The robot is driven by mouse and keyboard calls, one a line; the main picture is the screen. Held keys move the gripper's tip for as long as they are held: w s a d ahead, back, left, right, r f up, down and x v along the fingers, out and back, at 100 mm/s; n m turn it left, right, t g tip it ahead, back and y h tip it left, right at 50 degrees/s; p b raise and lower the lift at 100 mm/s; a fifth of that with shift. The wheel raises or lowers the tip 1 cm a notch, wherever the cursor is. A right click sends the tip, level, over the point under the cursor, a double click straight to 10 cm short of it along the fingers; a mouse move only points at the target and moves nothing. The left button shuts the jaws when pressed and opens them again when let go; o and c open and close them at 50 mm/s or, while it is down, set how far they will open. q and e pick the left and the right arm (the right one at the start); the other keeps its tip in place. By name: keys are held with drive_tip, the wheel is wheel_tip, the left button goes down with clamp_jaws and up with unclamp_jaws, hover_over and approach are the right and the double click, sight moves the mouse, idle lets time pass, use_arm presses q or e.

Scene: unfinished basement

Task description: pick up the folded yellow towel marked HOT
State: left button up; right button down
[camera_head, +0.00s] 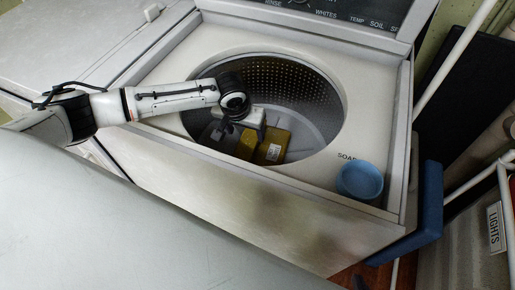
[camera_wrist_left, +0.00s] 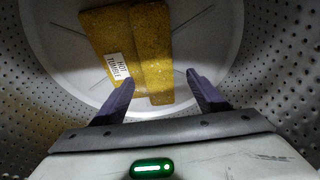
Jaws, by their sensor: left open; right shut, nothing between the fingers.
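The folded yellow towel (camera_head: 272,144) lies inside the drum of the top-loading washer (camera_head: 262,205). In the left wrist view the towel (camera_wrist_left: 156,42) lies on the pale drum floor, with a white label reading HOT TUMBLE on its left part. My left gripper (camera_head: 245,132) reaches down through the drum opening, over the towel. In the left wrist view the left gripper (camera_wrist_left: 160,82) is open, its purple-grey fingers apart with the towel's near end showing between their tips. It holds nothing. My right gripper is not in view.
The perforated drum wall (camera_head: 315,95) surrounds my left gripper. A blue cup (camera_head: 359,180) stands on the washer top at the SOAP marking. A control panel (camera_head: 345,14) rises at the back. A bin with a LIGHTS sign (camera_head: 495,228) stands at the right.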

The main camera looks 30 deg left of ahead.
sight(248, 139)
use_arm(q)
drive_tip(key=x, duration=0.4)
drive_tip(key=shift+s+d+f, duration=0.15)
drive_tip(key=shift+f, duration=0.25)
drive_tip(key=shift+r, duration=0.1)
drive_tip(key=c, duration=1.6)
